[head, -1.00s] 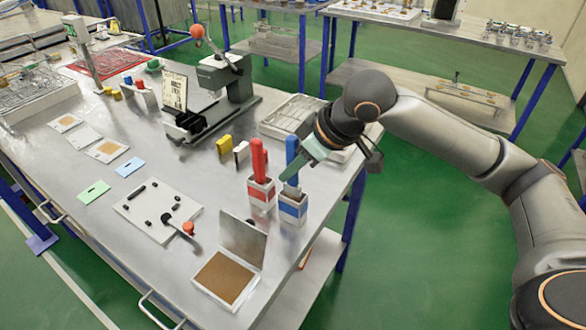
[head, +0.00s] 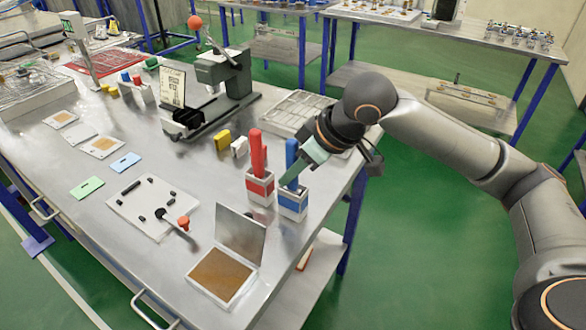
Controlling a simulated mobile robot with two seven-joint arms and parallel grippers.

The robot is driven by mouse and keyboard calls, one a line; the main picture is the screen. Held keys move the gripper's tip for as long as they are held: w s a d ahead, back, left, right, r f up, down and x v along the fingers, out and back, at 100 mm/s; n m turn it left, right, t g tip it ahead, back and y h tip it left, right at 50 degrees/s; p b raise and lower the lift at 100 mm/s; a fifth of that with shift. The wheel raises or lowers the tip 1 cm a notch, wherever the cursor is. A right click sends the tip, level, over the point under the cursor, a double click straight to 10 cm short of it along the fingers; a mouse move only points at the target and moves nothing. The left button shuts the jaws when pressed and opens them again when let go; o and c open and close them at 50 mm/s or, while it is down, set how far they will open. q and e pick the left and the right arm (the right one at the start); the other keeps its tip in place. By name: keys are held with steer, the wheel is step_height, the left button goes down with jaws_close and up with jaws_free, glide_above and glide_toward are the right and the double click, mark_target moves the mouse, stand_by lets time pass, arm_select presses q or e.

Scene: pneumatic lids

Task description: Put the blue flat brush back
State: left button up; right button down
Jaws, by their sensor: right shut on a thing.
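The blue flat brush (head: 291,152) stands upright, its lower end at or in the mouth of the white holder with a blue band (head: 292,205). The holder's rim is partly covered, so I cannot tell how deep the brush sits. My right gripper (head: 294,172) reaches in from the right and is shut on the blue brush just above the holder. A red brush (head: 257,150) stands in the red-banded holder (head: 260,188) just to the left. My left gripper is not in view.
An open hinged box with a brown pad (head: 222,275) lies in front. A white tray with black pieces (head: 150,205) is to the left. Yellow and white blocks (head: 223,140) and a grey compartment tray (head: 300,110) stand behind. The table's right edge is close to the blue holder.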

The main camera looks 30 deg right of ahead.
steer(key=shift+f, duration=0.4)
steer(key=c, duration=0.7)
jaws_free()
